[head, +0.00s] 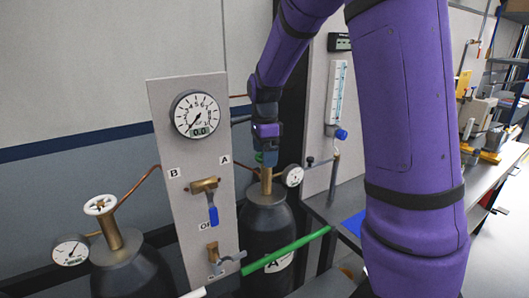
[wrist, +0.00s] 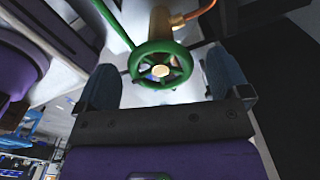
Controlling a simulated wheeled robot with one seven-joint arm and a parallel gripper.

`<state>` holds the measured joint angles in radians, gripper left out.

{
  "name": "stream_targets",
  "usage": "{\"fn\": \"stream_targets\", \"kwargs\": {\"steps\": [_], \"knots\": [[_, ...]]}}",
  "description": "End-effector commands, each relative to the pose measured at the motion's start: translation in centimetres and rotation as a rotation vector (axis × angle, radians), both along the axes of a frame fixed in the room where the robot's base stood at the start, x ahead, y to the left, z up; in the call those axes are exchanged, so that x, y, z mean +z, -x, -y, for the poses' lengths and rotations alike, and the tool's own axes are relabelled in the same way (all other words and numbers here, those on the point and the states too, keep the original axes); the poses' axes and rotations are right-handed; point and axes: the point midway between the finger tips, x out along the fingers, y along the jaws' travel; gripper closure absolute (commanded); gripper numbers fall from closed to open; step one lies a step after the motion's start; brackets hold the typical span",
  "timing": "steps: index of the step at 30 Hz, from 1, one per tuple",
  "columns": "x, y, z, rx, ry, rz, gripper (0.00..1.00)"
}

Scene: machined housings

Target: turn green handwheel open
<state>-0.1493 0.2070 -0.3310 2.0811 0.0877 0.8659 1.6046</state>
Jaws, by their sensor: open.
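The green handwheel (wrist: 160,64) shows in the wrist view, round and spoked with a pale hub. It lies between the two blue fingers of my gripper (wrist: 164,80), which are open with a gap on each side of the rim. In the head view my gripper (head: 266,157) points down over the brass valve on the dark cylinder (head: 266,240) marked A. Only a small green part of the handwheel (head: 259,157) shows there; the rest is hidden behind my gripper. I cannot tell from the head view whether the fingers touch it.
A grey panel (head: 165,110) with a round gauge (head: 195,115) and a blue-handled valve (head: 206,192) stands left of my gripper. Another cylinder with a white handwheel (head: 100,205) stands further left.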

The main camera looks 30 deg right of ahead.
Motion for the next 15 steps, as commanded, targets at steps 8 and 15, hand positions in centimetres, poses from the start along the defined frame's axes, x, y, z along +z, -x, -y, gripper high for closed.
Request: {"fn": "stream_targets", "kwargs": {"steps": [8,15], "knots": [[-0.03,0.00,0.00,0.000,0.000,0.000,0.17],[-0.02,0.00,0.00,0.000,0.000,0.000,0.55]]}}
